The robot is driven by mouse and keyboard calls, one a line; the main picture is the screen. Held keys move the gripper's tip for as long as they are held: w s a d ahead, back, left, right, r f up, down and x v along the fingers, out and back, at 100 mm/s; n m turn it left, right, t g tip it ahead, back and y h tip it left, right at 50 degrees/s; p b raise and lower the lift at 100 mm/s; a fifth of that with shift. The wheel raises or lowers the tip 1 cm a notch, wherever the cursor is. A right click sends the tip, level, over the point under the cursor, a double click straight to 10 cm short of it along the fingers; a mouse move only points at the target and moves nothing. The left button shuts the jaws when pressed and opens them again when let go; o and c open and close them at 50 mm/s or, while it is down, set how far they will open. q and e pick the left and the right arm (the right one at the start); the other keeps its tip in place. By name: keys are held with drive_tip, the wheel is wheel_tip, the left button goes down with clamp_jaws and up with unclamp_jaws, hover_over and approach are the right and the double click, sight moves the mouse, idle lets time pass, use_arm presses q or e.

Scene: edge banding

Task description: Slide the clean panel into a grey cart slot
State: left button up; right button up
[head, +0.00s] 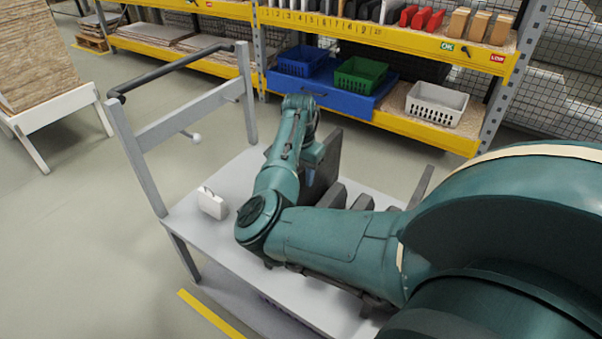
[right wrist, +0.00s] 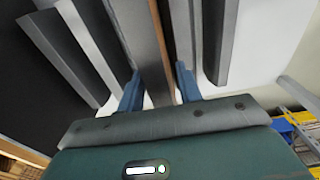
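The grey cart (head: 235,247) stands in the middle of the head view, with upright dark dividers (head: 362,202) on its deck. My right arm reaches over it, and the right gripper (head: 311,178) points down among the uprights, partly hidden by the arm. A dark upright panel (head: 328,157) stands right beside the gripper. In the right wrist view, the two blue fingers (right wrist: 160,88) are on either side of a grey panel with a brown edge (right wrist: 160,40). Whether both fingers press on it I cannot tell. Its lower end is hidden. My left gripper is not in view.
A small white case-like object (head: 212,203) sits on the cart's left deck. The cart has a dark push handle (head: 170,68). Behind is a yellow rack with blue (head: 302,61), green (head: 360,74) and white bins (head: 436,103). Open floor lies at the left.

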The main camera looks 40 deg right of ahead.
drive_tip(key=shift+o, duration=0.6)
drive_tip(key=shift+s+a+f, duration=0.1)
drive_tip(key=shift+f, duration=0.15)
drive_tip(key=r, duration=0.4)
drive_tip(key=r+p, duration=0.1)
drive_tip(key=r, duration=0.8)
drive_tip(key=shift+a+r, duration=0.25)
drive_tip(key=shift+r, duration=0.05)
drive_tip(key=shift+s, duration=0.1)
